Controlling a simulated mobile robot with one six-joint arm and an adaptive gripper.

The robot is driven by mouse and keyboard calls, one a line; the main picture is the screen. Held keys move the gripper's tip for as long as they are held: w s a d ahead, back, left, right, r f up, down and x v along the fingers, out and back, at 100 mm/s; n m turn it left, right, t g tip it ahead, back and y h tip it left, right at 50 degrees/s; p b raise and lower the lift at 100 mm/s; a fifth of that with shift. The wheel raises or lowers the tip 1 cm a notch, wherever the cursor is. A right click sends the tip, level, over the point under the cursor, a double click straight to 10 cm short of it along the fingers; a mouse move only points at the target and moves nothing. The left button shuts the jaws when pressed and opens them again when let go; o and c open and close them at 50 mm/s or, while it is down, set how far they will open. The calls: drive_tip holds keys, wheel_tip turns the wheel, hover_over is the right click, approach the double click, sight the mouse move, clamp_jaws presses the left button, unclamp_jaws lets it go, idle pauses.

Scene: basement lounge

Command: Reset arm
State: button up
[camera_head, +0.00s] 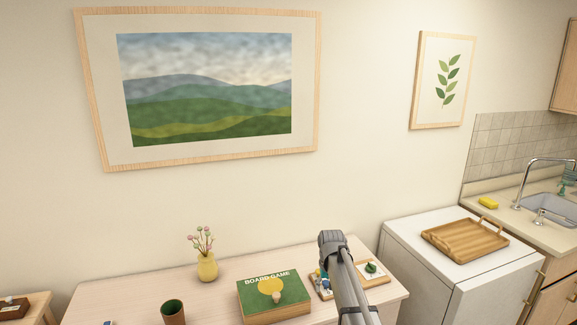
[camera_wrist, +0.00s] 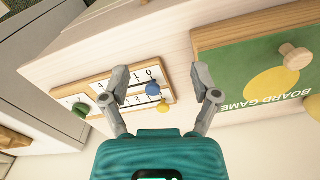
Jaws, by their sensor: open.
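My gripper (camera_wrist: 162,86) is open in the wrist view, its two grey fingers spread apart with nothing held between them. It is over the wooden table, with a wooden number board (camera_wrist: 136,77) seen below and between the fingers. A blue peg (camera_wrist: 153,88) stands on that board. In the head view my arm crosses in front of the table's right part and partly hides the board, which shows beside it (camera_head: 378,277). The gripper itself cannot be made out there.
On the table (camera_head: 130,298) are a green board game box (camera_head: 290,295) with a wooden knob on top, a yellow flower vase (camera_head: 207,267) and a dark cup (camera_head: 173,312). A wooden tray (camera_head: 463,240) lies on a white cabinet (camera_head: 400,255) at right. A sink (camera_head: 545,207) stands beyond.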

drive_tip(key=s+d+f+b, duration=0.2)
drive_tip(key=s, duration=1)
drive_tip(key=s+d+f+b, duration=0.1)
drive_tip(key=s+f+b, duration=0.2)
drive_tip(key=s, duration=0.8)
drive_tip(key=shift+s+d+f+m, duration=0.3)
drive_tip(key=shift+s+d+f, duration=0.05)
drive_tip(key=shift+d, duration=0.05)
idle(0.6)
